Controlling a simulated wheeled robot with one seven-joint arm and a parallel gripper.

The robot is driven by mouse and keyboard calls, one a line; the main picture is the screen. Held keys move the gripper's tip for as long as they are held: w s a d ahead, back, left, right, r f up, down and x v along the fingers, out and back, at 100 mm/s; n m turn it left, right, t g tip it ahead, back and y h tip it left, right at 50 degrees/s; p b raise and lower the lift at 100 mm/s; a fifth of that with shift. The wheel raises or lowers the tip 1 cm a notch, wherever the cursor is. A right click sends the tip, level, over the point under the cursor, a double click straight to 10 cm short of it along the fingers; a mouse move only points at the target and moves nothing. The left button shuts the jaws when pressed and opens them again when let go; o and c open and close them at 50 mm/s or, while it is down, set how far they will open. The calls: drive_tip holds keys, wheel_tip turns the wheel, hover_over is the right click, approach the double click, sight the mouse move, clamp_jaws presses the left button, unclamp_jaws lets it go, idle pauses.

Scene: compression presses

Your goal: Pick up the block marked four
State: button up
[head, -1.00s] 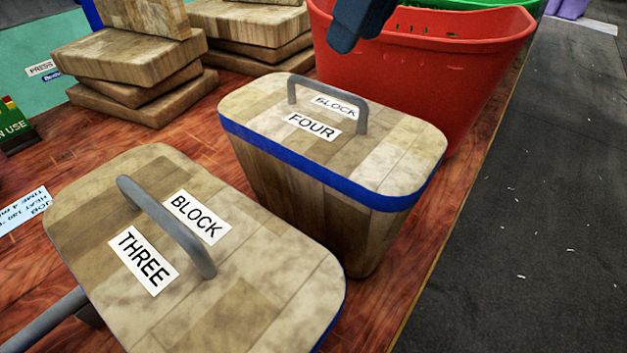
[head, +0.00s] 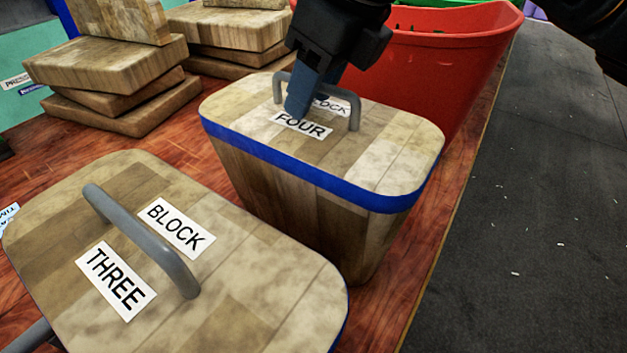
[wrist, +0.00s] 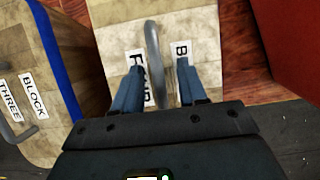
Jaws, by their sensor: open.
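The block marked four (head: 390,150) is a wooden block with a blue band and a grey arched handle on top. It stands on the wooden table in the head view and shows in the wrist view (wrist: 200,45). My gripper (head: 300,112) is over its top at the handle. In the wrist view my gripper (wrist: 160,90) is open, with one blue finger on each side of the handle (wrist: 153,50). The fingers appear apart from the handle. In the head view, the gripper hides part of the handle and the label.
The block marked three (head: 230,270), with its own grey handle, stands close at the front left. A red bin (head: 450,75) stands behind block four. Stacked wooden boards (head: 110,75) lie at the back left. The table's right edge borders a dark floor (head: 530,220).

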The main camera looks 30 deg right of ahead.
drive_tip(key=shift+f, duration=0.2)
idle(0.4)
clamp_jaws()
drive_tip(key=shift+r, duration=0.15)
idle(1.1)
